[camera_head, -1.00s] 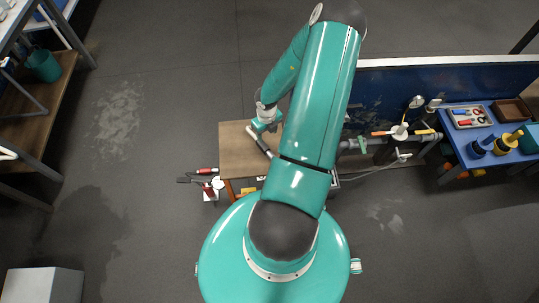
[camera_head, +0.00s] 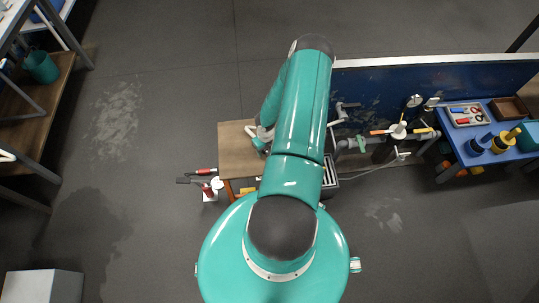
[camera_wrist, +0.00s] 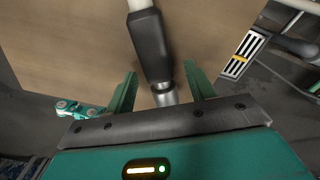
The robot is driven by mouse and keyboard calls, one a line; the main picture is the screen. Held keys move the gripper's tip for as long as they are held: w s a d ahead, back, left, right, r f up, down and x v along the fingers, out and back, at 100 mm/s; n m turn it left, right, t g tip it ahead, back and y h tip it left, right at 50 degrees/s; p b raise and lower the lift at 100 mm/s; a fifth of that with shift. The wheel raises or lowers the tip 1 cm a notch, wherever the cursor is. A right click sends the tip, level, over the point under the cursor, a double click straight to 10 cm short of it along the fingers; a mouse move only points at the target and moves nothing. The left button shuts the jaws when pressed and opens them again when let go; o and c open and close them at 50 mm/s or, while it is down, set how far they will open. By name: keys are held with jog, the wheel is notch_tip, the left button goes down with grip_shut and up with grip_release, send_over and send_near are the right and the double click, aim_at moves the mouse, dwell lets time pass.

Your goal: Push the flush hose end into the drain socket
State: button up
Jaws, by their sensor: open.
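The flush hose end, a black sleeve (camera_wrist: 152,47) with a metal tip (camera_wrist: 165,96) and white hose behind it, lies over the wooden bench top in the wrist view. My gripper (camera_wrist: 160,71) is open, with one green finger on each side of the sleeve and tip. I cannot tell whether the fingers touch it. In the head view a white piece of the hose (camera_head: 251,131) shows on the bench, and my arm hides most of the gripper. I cannot pick out the drain socket for certain; a slotted drain grate (camera_wrist: 244,55) lies to the right.
The wooden bench (camera_head: 236,152) stands left of my arm. Grey pipework (camera_head: 362,143) with valves runs along a blue panel (camera_head: 440,82) at right. A blue table (camera_head: 476,150) holds tools. A red-handled item (camera_head: 205,171) is at the bench's left.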

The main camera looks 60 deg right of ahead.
jog(key=shift+f, duration=0.15)
grip_shut()
jog(key=shift+r, duration=0.7)
jog(key=s+a+r, duration=0.7)
jog(key=a+r, duration=0.4)
jog(key=a, duration=0.1)
jog(key=shift+r, duration=0.3)
jog(key=shift+w+a, duration=0.1)
